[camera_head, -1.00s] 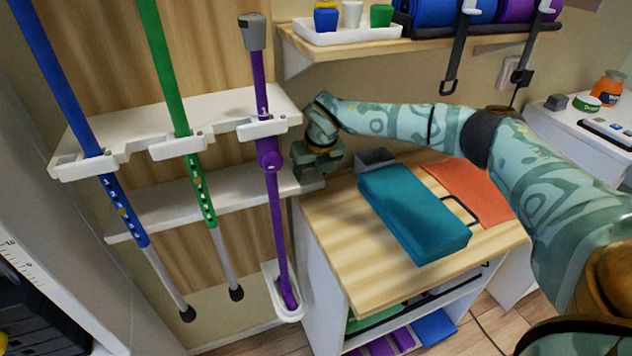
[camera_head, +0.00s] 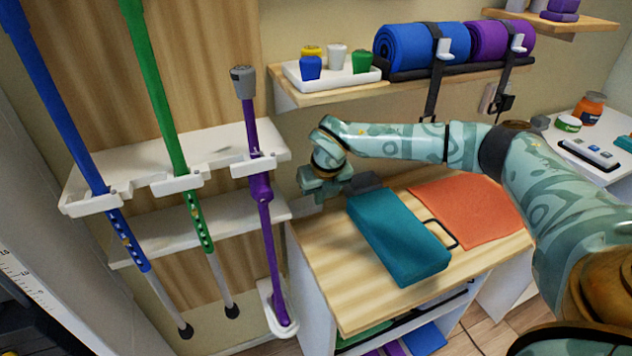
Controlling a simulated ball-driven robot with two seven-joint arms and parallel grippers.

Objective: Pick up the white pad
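A small white piece (camera_head: 337,57), the likeliest white pad, stands upright in a white tray (camera_head: 318,83) on the upper wall shelf. Blue, yellow and green pieces stand beside it. My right gripper (camera_head: 322,188) is below and apart from the tray, at the back left corner of the wooden cabinet top, near the purple cane. Its fingers are small and partly turned away, so I cannot tell whether they are open or what is between them. My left gripper is not in view.
Blue (camera_head: 130,140), green (camera_head: 155,85) and purple (camera_head: 262,185) canes stand in a white rack on the left. A teal block (camera_head: 400,235) and an orange sheet (camera_head: 468,210) lie on the cabinet top. Rolled mats (camera_head: 422,45) hang right of the tray.

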